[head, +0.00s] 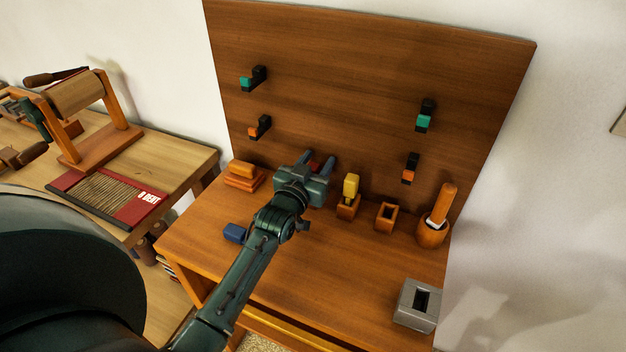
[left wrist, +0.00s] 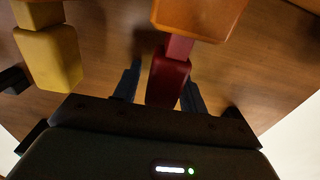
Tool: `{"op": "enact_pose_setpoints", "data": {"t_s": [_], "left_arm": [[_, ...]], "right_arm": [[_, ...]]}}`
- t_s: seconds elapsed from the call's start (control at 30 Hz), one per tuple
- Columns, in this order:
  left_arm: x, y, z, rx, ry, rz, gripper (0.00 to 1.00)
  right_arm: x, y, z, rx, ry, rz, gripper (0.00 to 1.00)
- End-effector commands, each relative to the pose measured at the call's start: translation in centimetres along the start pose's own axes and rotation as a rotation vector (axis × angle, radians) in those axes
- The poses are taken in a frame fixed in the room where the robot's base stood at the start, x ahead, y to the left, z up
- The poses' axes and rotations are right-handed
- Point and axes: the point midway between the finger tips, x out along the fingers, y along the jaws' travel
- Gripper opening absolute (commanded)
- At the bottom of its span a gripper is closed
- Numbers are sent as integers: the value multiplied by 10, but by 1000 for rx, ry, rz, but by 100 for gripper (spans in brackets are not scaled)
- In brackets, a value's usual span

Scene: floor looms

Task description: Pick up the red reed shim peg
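The red reed shim peg (left wrist: 168,78) stands with its narrower part in an orange wooden block (left wrist: 205,14), seen in the left wrist view. In the head view a bit of the red peg (head: 315,166) shows between the fingers of my left gripper (head: 314,163). My left gripper (left wrist: 160,90) is open, with one finger on each side of the red peg. A gap shows between the peg and the finger on the left; the finger on the right is close to it, and contact cannot be told. My right gripper is not in view.
A yellow peg (head: 351,185) stands in a block just right of the gripper; an empty wooden block (head: 386,217) is beyond it. A blue block (head: 235,232) lies on the bench. A grey slotted box (head: 416,305) is front right. A wooden back panel (head: 345,85) rises behind.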

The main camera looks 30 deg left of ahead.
Motion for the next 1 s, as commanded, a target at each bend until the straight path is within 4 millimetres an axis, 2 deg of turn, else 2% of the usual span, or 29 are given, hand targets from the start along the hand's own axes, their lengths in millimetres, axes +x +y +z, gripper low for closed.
{"op": "enact_pose_setpoints", "data": {"t_s": [0.07,0.47,0.77,1.0], "left_arm": [[0,0,0,0,0,0,35],[0,0,0,0,0,0,3],[0,0,-2,0,1,0,2],[0,0,-25,0,4,0,2]], "right_arm": [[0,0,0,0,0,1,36],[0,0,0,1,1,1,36],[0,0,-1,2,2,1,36],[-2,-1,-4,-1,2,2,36]]}}
